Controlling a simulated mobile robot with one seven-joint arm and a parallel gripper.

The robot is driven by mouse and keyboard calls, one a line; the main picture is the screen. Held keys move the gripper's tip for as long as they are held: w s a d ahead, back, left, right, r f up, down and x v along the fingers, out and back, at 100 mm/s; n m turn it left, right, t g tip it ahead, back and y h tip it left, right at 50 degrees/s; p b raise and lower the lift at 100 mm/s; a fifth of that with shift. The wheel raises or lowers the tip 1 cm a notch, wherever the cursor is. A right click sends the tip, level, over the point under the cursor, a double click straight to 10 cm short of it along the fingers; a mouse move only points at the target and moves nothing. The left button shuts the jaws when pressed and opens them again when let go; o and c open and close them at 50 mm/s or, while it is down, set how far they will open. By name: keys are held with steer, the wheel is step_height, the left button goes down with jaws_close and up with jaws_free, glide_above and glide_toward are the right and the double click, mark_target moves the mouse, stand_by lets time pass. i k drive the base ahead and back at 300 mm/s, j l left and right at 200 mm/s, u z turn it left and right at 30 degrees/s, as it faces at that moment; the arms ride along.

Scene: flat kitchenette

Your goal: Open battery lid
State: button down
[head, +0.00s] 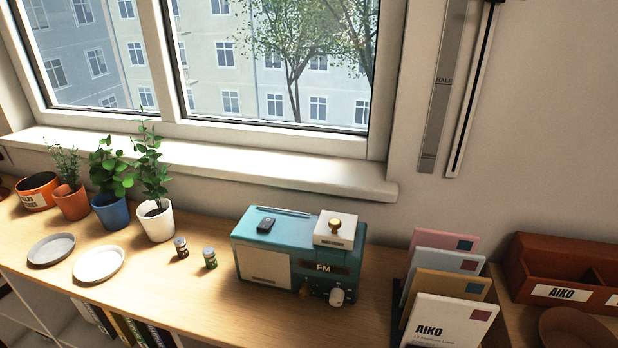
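A teal radio (300,253) stands on the wooden counter below the window. Its front has a pale panel (264,267), a dark strip marked FM and two knobs at the lower right. On its top lie a small dark device (266,225), a thin rod (284,211) and a white box with a brass knob (335,229). I cannot tell which part is the battery lid. Two small battery-like cylinders, one with a dark label (181,248) and one green (210,258), stand upright on the counter left of the radio. My gripper is not in view.
Potted plants, an orange pot (38,191), a grey plate (51,249) and a white plate (99,264) are to the left. Upright cards (449,318) and a red-brown AIKO box (560,275) stand right. The counter (190,300) before the radio is clear.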

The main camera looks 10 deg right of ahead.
mark_target(333, 229)
steer(key=j+z, duration=0.3)
steer(key=z, duration=0.15)
steer(key=k+j+z, duration=0.15)
steer(key=z, duration=0.25)
steer(key=k+j+z, duration=0.1)
steer(key=j+z, duration=0.2)
steer(key=z, duration=0.15)
